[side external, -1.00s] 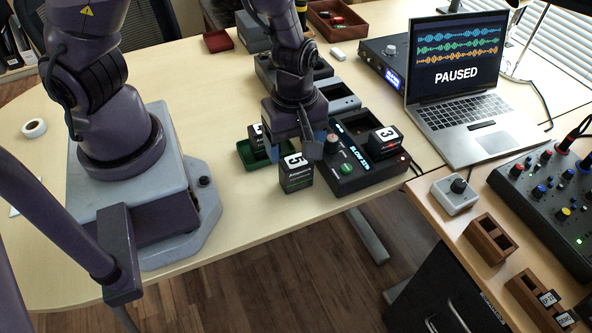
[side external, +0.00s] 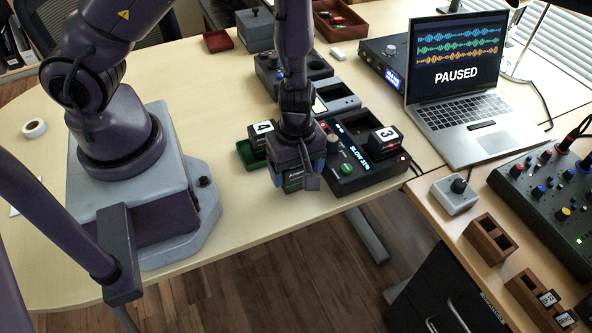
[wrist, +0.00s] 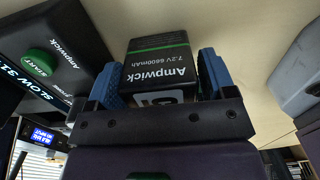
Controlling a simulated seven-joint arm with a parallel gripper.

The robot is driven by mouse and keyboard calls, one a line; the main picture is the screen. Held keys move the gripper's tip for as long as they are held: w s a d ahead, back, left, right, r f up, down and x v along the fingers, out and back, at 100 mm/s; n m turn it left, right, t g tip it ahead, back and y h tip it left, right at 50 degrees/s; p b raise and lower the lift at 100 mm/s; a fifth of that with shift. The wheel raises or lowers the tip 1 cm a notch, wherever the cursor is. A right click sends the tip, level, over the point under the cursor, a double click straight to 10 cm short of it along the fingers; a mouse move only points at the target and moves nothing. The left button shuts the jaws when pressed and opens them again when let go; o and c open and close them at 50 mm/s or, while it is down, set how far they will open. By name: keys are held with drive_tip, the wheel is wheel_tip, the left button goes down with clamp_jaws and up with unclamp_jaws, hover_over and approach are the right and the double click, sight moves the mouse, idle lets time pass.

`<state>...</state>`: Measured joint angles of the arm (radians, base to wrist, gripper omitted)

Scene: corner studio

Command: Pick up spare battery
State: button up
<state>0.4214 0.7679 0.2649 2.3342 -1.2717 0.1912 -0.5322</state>
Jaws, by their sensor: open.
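A dark battery block with a green stripe, marked Ampwick in the wrist view (wrist: 158,62), stands on the table near its front edge. In the side view only a small part of this battery (side external: 293,187) shows below my gripper (side external: 298,174). My gripper is open, its blue fingers on either side of the battery; in the wrist view a narrow gap shows beside it. A battery with label 4 (side external: 262,127) is at the green tray (side external: 246,157). A battery with label 3 (side external: 385,134) sits in the black charger (side external: 350,180), right of my gripper.
The charger with its green button stands close to the right of my gripper. Grey devices (side external: 340,101) lie behind it. A laptop (side external: 460,115), a small knob box (side external: 453,195) and wooden holders (side external: 488,238) are farther right. The table left of the green tray is clear.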

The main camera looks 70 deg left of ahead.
drive_tip(key=c, duration=0.9)
drive_tip(key=shift+o, duration=0.2)
drive_tip(key=shift+r, duration=0.2)
